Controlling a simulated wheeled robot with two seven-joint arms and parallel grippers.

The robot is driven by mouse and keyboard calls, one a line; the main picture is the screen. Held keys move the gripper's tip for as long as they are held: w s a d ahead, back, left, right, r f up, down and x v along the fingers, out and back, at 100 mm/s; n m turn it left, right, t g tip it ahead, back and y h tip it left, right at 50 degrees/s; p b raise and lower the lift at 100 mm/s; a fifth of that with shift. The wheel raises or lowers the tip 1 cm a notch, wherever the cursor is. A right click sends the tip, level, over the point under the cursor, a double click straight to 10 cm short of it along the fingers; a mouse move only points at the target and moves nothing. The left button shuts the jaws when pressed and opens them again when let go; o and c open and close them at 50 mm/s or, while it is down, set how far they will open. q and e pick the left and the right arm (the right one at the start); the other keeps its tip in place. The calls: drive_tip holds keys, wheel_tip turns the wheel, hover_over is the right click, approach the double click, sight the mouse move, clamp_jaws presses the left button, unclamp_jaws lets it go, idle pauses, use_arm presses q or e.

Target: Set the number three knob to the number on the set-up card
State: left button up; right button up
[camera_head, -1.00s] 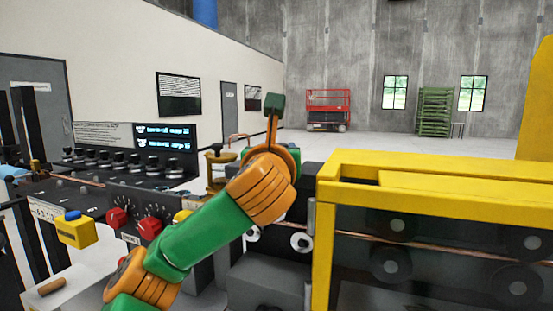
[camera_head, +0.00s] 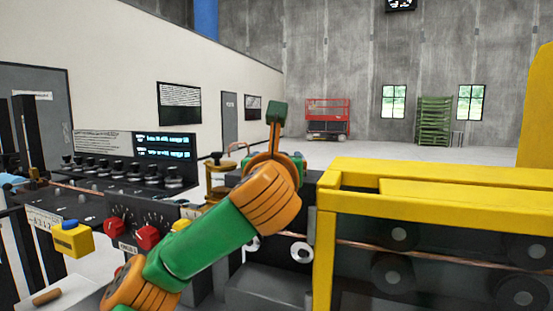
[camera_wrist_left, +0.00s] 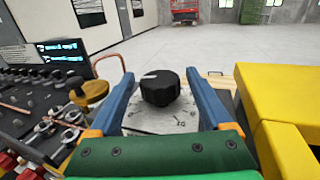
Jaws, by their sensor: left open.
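A black knob (camera_wrist_left: 160,88) with a white mark on top sits on a pale plate (camera_wrist_left: 185,123) with printed numbers, in the left wrist view. My left gripper (camera_wrist_left: 160,76) is open, with one blue finger on each side of the knob. I cannot tell whether the fingers touch it. A pale card (camera_head: 42,218) with printed characters is at the left of the head view, too small to read surely. Which knob is number three is not readable. My right gripper is not in view.
Red knobs (camera_head: 148,237) on dials and a row of black knobs (camera_head: 120,169) stand left of my arm. A yellow-framed machine (camera_head: 325,230) with rollers and a copper tube (camera_head: 440,255) stands close on the right. A yellow box with a blue top (camera_head: 72,238) is at the left.

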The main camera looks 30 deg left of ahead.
use_arm(q)
drive_tip(key=b+v, duration=0.4)
drive_tip(key=v, duration=0.2)
drive_tip(key=shift+s+d, duration=0.2)
drive_tip(key=shift+s, duration=0.15)
